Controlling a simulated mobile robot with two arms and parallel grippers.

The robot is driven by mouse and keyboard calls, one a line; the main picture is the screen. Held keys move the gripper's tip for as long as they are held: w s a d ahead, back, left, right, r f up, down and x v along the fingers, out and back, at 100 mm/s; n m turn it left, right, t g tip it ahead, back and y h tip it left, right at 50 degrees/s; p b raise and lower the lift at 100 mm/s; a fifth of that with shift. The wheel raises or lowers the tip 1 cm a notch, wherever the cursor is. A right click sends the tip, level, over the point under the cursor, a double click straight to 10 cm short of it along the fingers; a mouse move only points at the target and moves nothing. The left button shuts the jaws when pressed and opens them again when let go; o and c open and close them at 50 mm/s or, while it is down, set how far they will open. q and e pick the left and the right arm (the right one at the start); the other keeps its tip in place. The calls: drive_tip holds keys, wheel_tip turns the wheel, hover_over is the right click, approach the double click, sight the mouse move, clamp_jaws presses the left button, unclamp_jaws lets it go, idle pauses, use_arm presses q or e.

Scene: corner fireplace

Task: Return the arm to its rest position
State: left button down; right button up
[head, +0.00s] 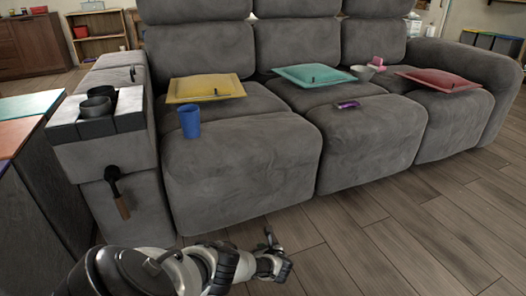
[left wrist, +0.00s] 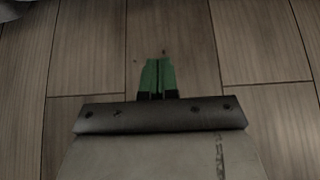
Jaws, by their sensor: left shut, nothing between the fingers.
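My left arm comes in from the bottom left of the head view. Its gripper (head: 272,250) hangs in front of the grey sofa, over the wood floor. In the left wrist view the two green fingers (left wrist: 158,78) are pressed together with nothing between them. My right gripper is not in either view.
Floor at the right (head: 420,235) is clear.

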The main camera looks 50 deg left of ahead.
use_arm(q)
drive_tip(key=shift+s+d+r, duration=0.1)
drive_tip(key=shift+s+d, duration=0.05)
drive_tip(key=shift+d, duration=0.2)
